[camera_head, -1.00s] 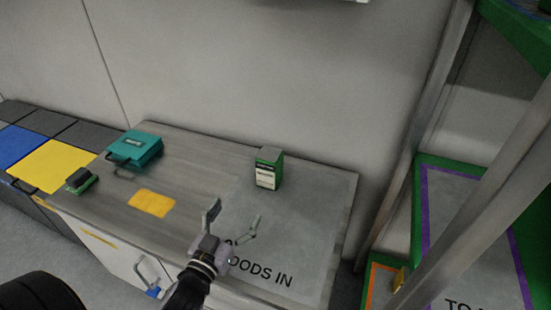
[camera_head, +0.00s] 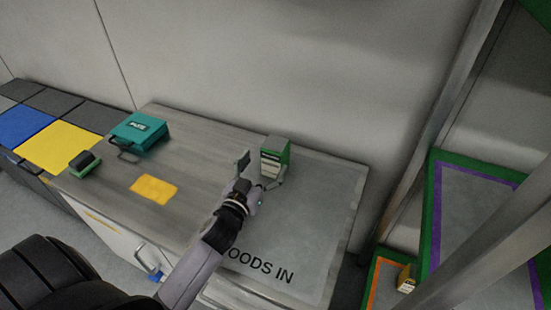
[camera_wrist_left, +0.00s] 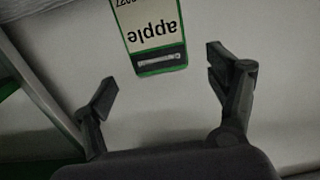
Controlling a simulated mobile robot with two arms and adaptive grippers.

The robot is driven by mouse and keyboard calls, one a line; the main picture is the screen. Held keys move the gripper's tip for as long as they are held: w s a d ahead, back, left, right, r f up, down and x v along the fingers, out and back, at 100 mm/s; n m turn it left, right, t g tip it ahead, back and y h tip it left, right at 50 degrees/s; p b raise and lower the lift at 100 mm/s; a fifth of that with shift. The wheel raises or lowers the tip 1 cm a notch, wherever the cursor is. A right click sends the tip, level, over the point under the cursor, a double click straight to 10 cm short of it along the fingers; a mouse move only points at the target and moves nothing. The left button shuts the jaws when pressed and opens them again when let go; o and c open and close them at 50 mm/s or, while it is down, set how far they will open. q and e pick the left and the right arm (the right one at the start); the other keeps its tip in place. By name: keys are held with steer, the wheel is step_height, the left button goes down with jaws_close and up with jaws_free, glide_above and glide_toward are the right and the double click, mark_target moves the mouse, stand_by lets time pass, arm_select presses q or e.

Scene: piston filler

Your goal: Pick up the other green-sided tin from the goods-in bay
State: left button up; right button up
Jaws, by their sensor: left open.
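The green-sided tin (camera_head: 276,146) stands upright on the grey goods-in bay (camera_head: 318,205), near the wall. In the left wrist view the tin (camera_wrist_left: 150,38) appears upside down, with a pale label reading "apple" and green edges. My left gripper (camera_head: 261,172) is open just in front of the tin, and one finger overlaps its lower part in the head view. In the wrist view the open fingers (camera_wrist_left: 160,78) are to either side of the tin's line, with the tin beyond their tips. I see no contact. My right gripper is not in view.
On the worktop (camera_head: 195,145) are a teal case (camera_head: 140,130), a yellow patch (camera_head: 154,188) and a small green-and-black block (camera_head: 84,163). A shelf rack with metal posts (camera_head: 420,160) stands at right. The bay right of the tin is clear.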

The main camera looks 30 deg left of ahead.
mark_target(275, 147)
arm_select(q)
steer(key=shift+w, duration=1.5)
steer(key=w, duration=0.3)
steer(key=shift+w+a, duration=0.2)
steer(key=shift+w, duration=0.65)
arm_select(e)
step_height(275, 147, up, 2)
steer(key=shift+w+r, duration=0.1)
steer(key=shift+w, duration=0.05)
arm_select(q)
steer(key=shift+c, duration=0.5)
steer(key=c, duration=1.6)
steer(key=shift+r, duration=0.1)
steer(key=shift+c, duration=0.3)
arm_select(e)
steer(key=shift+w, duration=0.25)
